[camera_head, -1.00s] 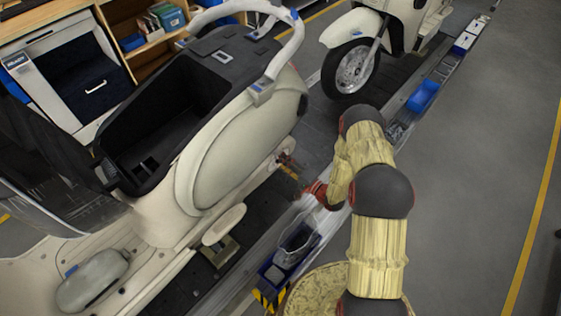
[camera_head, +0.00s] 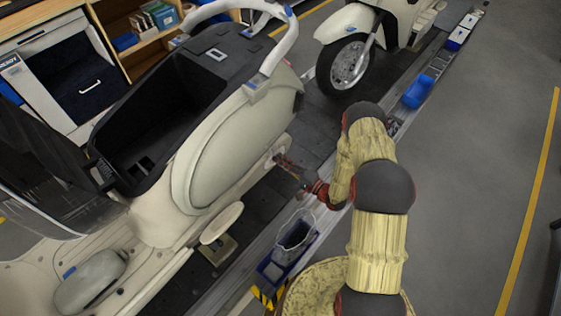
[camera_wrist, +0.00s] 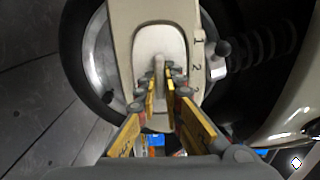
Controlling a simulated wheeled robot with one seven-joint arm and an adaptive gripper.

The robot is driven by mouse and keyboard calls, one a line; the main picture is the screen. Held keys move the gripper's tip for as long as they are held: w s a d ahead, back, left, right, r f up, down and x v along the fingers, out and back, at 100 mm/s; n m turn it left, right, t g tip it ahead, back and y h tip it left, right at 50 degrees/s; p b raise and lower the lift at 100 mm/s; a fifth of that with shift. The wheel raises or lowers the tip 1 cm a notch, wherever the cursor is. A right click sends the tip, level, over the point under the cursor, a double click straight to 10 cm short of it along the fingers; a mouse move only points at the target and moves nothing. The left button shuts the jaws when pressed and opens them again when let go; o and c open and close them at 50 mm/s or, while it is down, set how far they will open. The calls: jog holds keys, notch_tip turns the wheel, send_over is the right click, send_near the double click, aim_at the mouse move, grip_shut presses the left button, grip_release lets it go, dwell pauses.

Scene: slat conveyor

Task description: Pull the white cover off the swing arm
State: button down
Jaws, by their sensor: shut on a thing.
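The beige swing arm (camera_wrist: 191,18) stands upright in the wrist view, in front of the rear wheel (camera_wrist: 88,62). The white cover (camera_wrist: 148,42) is a rounded plate lying within the swing arm's outline, with a grey upright grip in its middle. My gripper (camera_wrist: 161,76) has its yellow-sided fingers closed on that grip from both sides. I see no clear gap between cover and swing arm. In the head view, my gripper (camera_head: 284,163) reaches low to the scooter's (camera_head: 232,150) rear side, where cover and swing arm are too small to make out.
A blue box (camera_head: 285,258) with a clear bag stands on the conveyor edge near my arm. A blue bin (camera_head: 418,92) lies farther along it. A second scooter (camera_head: 350,62) stands behind. Grey floor (camera_head: 475,170) to the right is open. A shock absorber (camera_wrist: 262,50) sits right of the swing arm.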

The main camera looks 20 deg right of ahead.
jog(key=shift+s, duration=0.15)
jog(key=c, duration=1.8)
grip_release()
jog(key=shift+c, duration=0.2)
jog(key=shift+d, duration=0.1)
jog(key=v, duration=1.2)
